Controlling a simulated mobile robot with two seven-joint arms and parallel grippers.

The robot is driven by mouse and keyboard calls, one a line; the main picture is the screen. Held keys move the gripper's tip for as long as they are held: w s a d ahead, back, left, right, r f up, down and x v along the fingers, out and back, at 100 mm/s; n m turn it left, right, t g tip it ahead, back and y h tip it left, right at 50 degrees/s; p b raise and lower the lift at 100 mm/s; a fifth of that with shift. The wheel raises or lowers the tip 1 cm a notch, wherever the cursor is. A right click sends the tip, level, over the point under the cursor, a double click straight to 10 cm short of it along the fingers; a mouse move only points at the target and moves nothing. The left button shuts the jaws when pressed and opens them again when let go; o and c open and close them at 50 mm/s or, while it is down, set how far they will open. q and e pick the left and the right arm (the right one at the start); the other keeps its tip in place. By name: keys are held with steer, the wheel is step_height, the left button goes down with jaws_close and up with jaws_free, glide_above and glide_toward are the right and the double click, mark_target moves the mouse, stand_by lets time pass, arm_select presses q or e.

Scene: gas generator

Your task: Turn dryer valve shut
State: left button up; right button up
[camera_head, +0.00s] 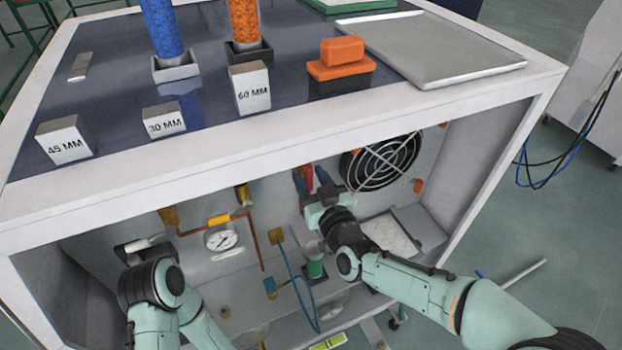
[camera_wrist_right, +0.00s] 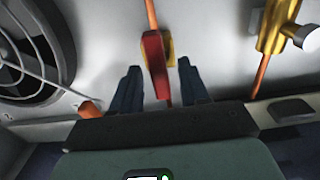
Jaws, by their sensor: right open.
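The dryer valve shows as a red handle on a brass body (camera_wrist_right: 154,62) on the pipe of the pale back panel. Its red handle (camera_head: 309,178) is small in the head view, inside the cabinet. My right gripper (camera_wrist_right: 158,75) is open, with one dark finger on each side of the red handle. I cannot tell whether either finger touches it. In the head view my right gripper (camera_head: 310,182) reaches into the cabinet. My left gripper (camera_head: 143,244) is at the cabinet's left opening; its fingers are too unclear to judge.
A round fan grille (camera_head: 382,160) is right of the valve. A pressure gauge (camera_head: 221,239) and copper pipe (camera_head: 258,245) are left of it. A green-filled jar (camera_head: 315,262) stands below. The white cabinet rim (camera_head: 290,141) overhangs my arms.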

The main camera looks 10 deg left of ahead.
steer(key=shift+c, duration=0.3)
jaws_close()
